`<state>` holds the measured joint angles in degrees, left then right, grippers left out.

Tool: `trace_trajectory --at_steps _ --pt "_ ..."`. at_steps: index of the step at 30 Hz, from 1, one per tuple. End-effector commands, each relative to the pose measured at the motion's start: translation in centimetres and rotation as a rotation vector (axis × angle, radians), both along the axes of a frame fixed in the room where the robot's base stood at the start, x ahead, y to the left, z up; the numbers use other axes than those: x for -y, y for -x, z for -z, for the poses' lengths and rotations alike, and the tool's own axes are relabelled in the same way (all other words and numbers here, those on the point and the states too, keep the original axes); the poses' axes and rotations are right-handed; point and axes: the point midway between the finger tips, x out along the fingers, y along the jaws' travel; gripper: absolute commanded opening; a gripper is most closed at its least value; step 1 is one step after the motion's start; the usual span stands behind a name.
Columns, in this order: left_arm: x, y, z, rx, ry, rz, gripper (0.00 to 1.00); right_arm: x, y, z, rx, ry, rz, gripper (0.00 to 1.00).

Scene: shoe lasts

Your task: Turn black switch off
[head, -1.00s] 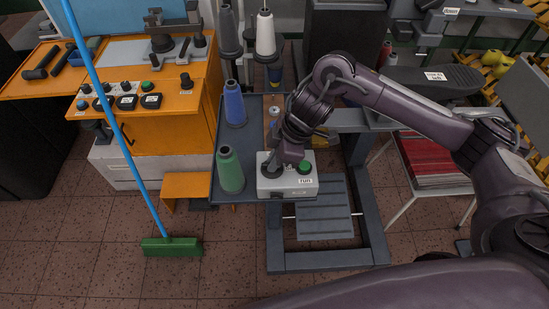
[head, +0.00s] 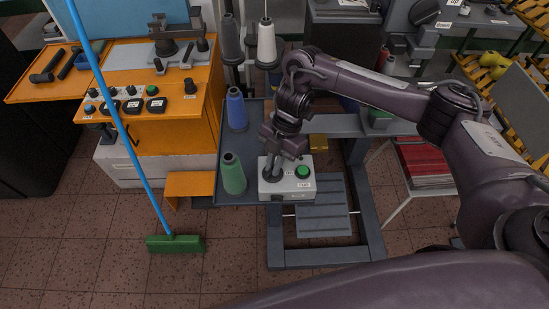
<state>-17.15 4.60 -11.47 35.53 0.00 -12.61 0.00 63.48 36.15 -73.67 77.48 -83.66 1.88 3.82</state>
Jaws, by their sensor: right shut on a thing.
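A white switch box (head: 289,190) with a green button (head: 302,172) and small labels sits on the dark stand, to the right of the green thread cone. My right gripper (head: 272,174) points down at the left part of the box's top, shut on the black switch there. The fingers and wrist hide nearly all of the black switch, so its position cannot be told. My left gripper is not in view.
A green thread cone (head: 233,174) stands close left of the box, with a blue cone (head: 236,110) behind. An orange machine (head: 180,131) with other knobs is at left. A broom with a green head (head: 175,244) leans there.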

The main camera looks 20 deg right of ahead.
Motion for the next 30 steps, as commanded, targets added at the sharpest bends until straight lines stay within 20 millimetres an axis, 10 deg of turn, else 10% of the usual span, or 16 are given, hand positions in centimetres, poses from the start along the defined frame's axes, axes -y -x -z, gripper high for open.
trace_trajectory --at_steps 30 --pt "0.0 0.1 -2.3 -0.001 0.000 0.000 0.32 -0.4 -0.5 -0.2 0.005 0.000 -0.703 0.00"
